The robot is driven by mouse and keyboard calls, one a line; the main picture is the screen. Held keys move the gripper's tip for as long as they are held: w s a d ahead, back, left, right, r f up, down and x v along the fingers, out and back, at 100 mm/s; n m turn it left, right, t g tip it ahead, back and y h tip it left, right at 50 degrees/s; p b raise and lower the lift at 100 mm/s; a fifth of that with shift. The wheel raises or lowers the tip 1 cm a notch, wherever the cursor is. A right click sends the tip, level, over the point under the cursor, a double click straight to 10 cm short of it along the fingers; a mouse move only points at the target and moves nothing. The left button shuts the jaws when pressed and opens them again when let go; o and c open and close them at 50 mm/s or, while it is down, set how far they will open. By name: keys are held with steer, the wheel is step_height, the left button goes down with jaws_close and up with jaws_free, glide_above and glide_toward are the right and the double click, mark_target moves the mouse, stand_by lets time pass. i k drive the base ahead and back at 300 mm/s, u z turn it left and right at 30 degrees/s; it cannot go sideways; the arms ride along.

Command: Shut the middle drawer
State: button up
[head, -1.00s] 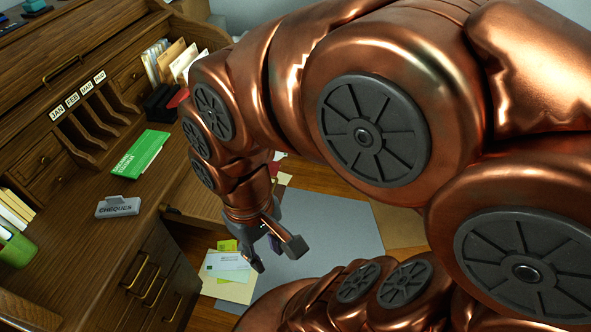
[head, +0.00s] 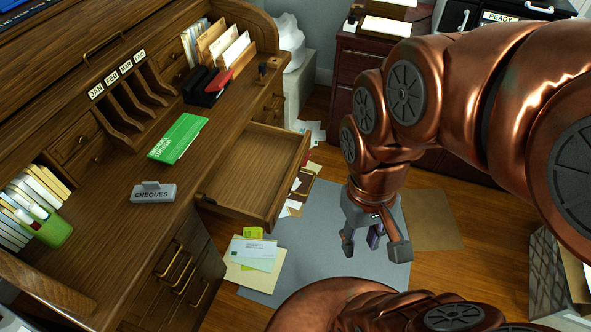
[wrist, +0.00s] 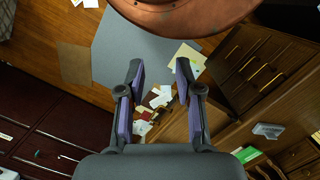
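The middle drawer (head: 256,170) of the wooden rolltop desk stands pulled out and looks empty in the head view. Its front panel (head: 291,183) faces right, toward my arm. My gripper (head: 377,247) hangs to the right of the drawer front, apart from it, above the grey mat. Its two fingers are spread with nothing between them. In the wrist view my gripper (wrist: 158,95) is also open, with papers on the floor showing beyond the fingers. The drawer is partly hidden by a finger there.
Papers (head: 252,258) lie on the floor by the grey mat (head: 323,240). A dark red cabinet (head: 352,65) stands behind. Side drawers with brass handles (head: 176,266) are shut.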

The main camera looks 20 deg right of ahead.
mark_target(254, 182)
steer(key=u, duration=1.9)
steer(key=i, duration=0.45)
steer(key=z, duration=1.7)
